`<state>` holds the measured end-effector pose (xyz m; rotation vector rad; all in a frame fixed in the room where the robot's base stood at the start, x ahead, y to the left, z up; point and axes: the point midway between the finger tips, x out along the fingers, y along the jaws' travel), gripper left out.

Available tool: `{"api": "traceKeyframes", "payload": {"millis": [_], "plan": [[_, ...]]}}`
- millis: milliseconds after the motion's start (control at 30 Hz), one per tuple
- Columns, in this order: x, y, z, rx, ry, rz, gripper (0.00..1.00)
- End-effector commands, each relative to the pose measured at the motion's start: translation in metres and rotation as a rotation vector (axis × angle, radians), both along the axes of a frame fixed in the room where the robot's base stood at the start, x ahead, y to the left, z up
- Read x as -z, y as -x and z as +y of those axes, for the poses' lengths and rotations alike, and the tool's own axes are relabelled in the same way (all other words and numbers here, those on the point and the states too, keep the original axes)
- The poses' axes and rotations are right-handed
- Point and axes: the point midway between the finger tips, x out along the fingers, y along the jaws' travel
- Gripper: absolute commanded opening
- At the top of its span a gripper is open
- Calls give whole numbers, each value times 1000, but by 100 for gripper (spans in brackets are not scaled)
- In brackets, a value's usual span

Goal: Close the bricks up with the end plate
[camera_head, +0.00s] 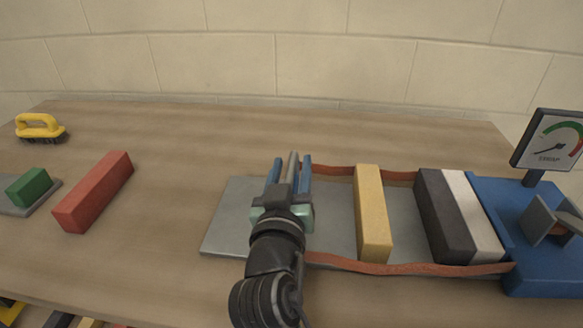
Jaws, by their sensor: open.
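My gripper (289,170) is open above the left part of a grey bed plate (227,222). A narrow grey upright piece shows between its blue fingers; I cannot tell whether it is the end plate or part of my gripper. A pale green part shows just below. A yellow brick (372,215) stands across the bed, to the right of my gripper and apart from it. Further right a dark grey brick (443,215) and a white brick (474,215) lie side by side, with a gap between yellow and dark grey.
Red-brown bands (400,268) run along both sides of the bricks towards a blue base (545,283) with a dial gauge (552,143). At left lie a red brick (95,192), a green block (29,187) on a grey plate and a yellow-handled brush (40,125).

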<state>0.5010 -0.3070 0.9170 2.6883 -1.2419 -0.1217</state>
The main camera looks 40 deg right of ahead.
Motion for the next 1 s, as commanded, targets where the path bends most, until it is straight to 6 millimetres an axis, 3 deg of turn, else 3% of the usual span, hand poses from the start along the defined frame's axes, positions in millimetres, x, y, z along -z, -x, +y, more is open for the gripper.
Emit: {"api": "traceKeyframes", "payload": {"millis": [133, 300, 400, 1000], "plan": [[0, 0, 0, 0, 0, 0, 44], [0, 0, 0, 0, 0, 0, 13], [0, 0, 0, 0, 0, 0, 0], [0, 0, 1, -1, 0, 2, 0]]}}
